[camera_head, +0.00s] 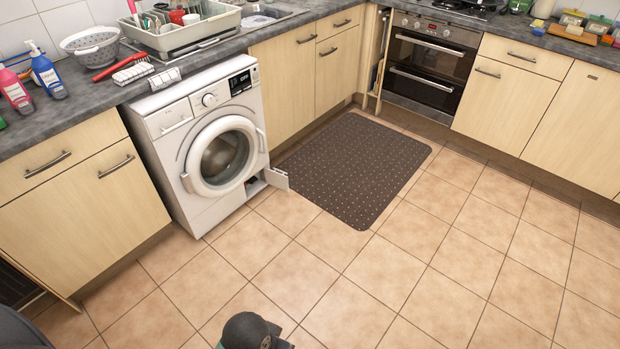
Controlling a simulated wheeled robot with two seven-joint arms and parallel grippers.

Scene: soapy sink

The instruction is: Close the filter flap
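The white washing machine (176,129) stands under the counter at left of centre. Its round door (222,157) looks shut. The small white filter flap (275,178) is at the machine's lower right front corner. The flap stands open, swung out to the right, and a dark opening (254,187) shows beside it. Inside the opening is a small reddish spot, too small to make out.
A dark dotted mat (357,168) lies on the floor to the right of the flap. Wooden cabinets (85,205) flank the machine, and a narrow cabinet door (381,62) stands open beside the oven (428,65).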

